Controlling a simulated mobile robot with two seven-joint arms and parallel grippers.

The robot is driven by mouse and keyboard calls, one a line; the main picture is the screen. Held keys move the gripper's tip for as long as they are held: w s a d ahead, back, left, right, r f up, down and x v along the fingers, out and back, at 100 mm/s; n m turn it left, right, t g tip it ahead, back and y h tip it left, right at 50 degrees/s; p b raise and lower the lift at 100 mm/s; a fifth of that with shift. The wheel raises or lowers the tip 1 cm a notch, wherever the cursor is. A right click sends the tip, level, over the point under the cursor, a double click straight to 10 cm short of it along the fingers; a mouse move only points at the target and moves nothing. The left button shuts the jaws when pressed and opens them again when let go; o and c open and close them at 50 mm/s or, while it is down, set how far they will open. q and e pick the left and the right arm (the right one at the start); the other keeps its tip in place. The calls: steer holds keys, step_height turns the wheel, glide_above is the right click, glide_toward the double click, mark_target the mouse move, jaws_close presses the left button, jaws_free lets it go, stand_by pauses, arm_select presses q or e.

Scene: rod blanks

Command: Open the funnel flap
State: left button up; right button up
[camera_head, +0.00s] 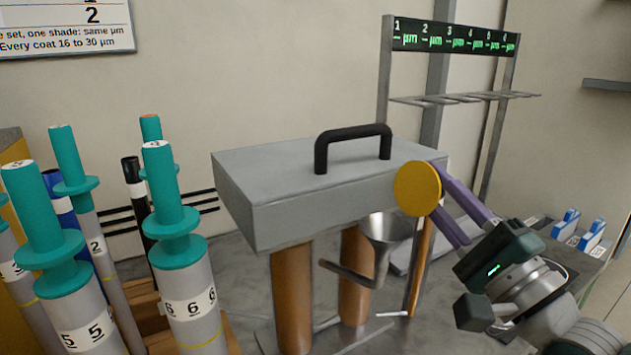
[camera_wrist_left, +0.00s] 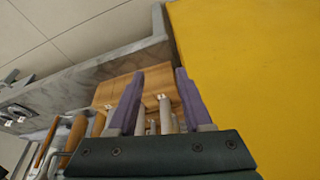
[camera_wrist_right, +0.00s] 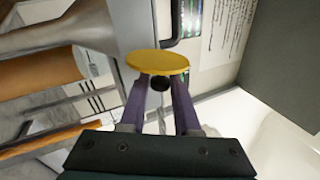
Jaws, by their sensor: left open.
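A metal funnel (camera_head: 390,229) with a bent spout hangs beside a grey box on copper-coloured columns. A round yellow disc (camera_head: 417,188), which looks like the funnel flap, stands above the funnel at the box's right end. In the right wrist view the disc (camera_wrist_right: 158,62) has a black knob (camera_wrist_right: 159,84) on its near side. My right gripper (camera_head: 437,200) has its purple fingers close on both sides of this knob and appears shut on it. My left gripper (camera_wrist_left: 157,75) is open and empty, outside the head view, above a wooden rack (camera_wrist_left: 105,91).
The grey box (camera_head: 320,190) carries a black handle (camera_head: 352,135) on top. Numbered, teal-capped rods (camera_head: 185,295) stand upright at the left. A yellow surface (camera_wrist_left: 260,70) is close beside my left gripper. A gauge stand (camera_head: 450,40) rises behind.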

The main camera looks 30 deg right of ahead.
steer(key=o, duration=0.4)
steer(key=shift+c, duration=0.2)
steer(key=v, duration=1)
